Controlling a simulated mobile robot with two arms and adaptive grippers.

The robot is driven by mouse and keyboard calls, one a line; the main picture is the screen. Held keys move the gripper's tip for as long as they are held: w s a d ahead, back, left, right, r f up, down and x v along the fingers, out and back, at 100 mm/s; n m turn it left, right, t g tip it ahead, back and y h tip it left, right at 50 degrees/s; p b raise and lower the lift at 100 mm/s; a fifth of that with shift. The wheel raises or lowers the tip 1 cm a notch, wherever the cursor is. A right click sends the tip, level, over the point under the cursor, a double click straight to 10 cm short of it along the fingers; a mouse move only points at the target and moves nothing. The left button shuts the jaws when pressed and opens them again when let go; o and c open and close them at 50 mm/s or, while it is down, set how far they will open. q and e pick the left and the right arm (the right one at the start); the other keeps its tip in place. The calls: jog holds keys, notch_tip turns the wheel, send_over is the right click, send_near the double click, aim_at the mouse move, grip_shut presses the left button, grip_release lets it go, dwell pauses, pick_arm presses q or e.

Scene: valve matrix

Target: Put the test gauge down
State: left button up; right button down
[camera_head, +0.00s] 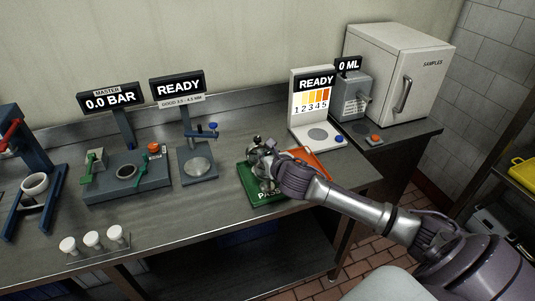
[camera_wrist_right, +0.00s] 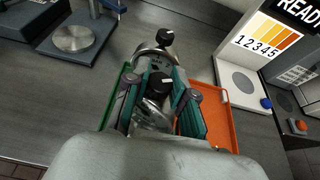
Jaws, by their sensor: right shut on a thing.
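My right gripper (camera_head: 263,170) is over the green tray (camera_head: 270,198) marked with letters that start "PAS". In the right wrist view my right gripper (camera_wrist_right: 158,82) has its fingers closed around a metal thing with black knobs, which I take to be the test gauge (camera_wrist_right: 152,112). In the head view the gauge is mostly hidden by the gripper. I cannot tell whether it touches the tray. The green tray's rim (camera_wrist_right: 121,82) shows left of the fingers. My left gripper is not in view.
An orange tray (camera_head: 318,161) lies right beside the green one. Left stand a READY press (camera_head: 197,165) and the MASTER 0.0 BAR station (camera_head: 126,185). A white READY stand (camera_head: 312,120) is behind right. Small white-topped pieces (camera_head: 92,239) stand at the front left.

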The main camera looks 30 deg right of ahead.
jog(key=shift+w+f, duration=0.1)
jog(key=shift+f, duration=0.15)
jog(key=c, duration=1)
grip_release()
jog(key=shift+f, duration=0.1)
jog(key=b+v, duration=0.2)
jog(key=v, duration=1)
